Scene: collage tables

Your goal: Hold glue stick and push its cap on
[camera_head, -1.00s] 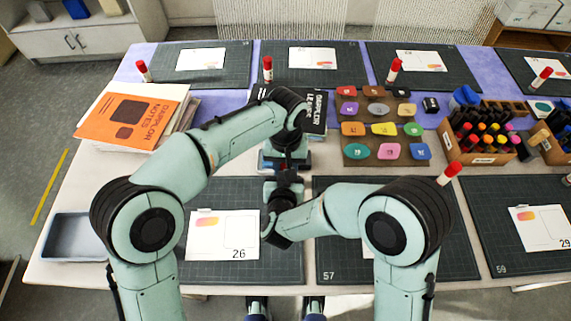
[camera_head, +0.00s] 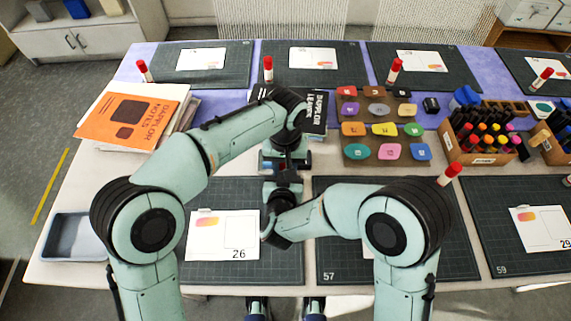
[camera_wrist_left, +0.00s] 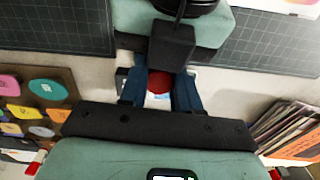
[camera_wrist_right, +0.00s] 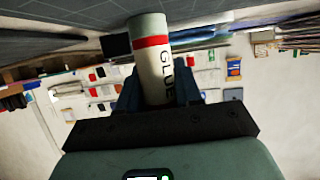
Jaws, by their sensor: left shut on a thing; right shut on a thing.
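My left gripper (camera_wrist_left: 159,92) is shut on the red cap (camera_wrist_left: 159,82), seen between its blue fingers in the left wrist view. My right gripper (camera_wrist_right: 158,92) is shut on the glue stick (camera_wrist_right: 155,68), a white tube with a red band and dark "GLUE" lettering. One end of the tube sticks out past the fingers in the right wrist view; the other end is hidden by the gripper. In the head view the two grippers meet at the middle of the table, and my arms hide the cap and stick. I cannot tell whether cap and tube touch.
Other red-capped glue sticks (camera_head: 268,69) stand around the table. Behind the grippers are a dark book (camera_head: 317,112) and a board of coloured pads (camera_head: 385,130). A marker crate (camera_head: 480,158) stands right, an orange notebook (camera_head: 130,118) left, and a grey tray (camera_head: 72,258) front left.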

